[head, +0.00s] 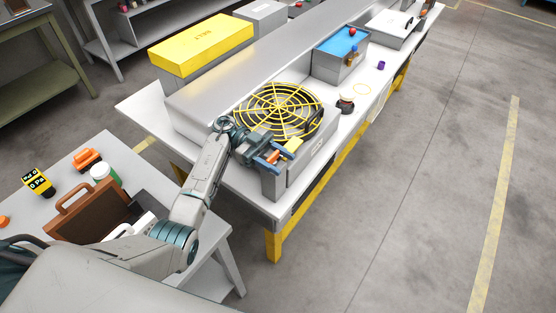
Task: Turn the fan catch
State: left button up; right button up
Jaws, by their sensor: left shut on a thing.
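The fan (277,104) lies in the top of a grey housing on the long workbench, under a round yellow wire guard. My left gripper (279,155) is at the near corner of the housing, just in front of the guard. Its blue-tipped fingers are shut on a small yellow and orange piece, which appears to be the fan catch (293,145). The fingers partly cover the catch, so its exact angle is hard to tell. My right gripper is not in view.
A yellow belt box (202,45) stands behind the fan. A blue-topped bin (341,52) and a small dark-topped jar (345,104) are to its right. The floor at right is clear.

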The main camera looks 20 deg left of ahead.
aim_at(278, 152)
pick_arm(q)
jog(key=shift+c, duration=0.2)
jog(key=o, duration=1)
jog(key=shift+r, duration=0.3)
notch_tip(278, 152, up, 3)
jog(key=shift+f+b, duration=0.15)
jog(key=shift+b, duration=0.85)
jog(key=s+d+r+b, duration=0.1)
jog(key=s+d+b, duration=0.2)
jog(key=s, duration=1.2)
jog(key=shift+s+d+r, duration=0.25)
jog(key=shift+d+r, duration=0.05)
jog(key=shift+d, duration=0.25)
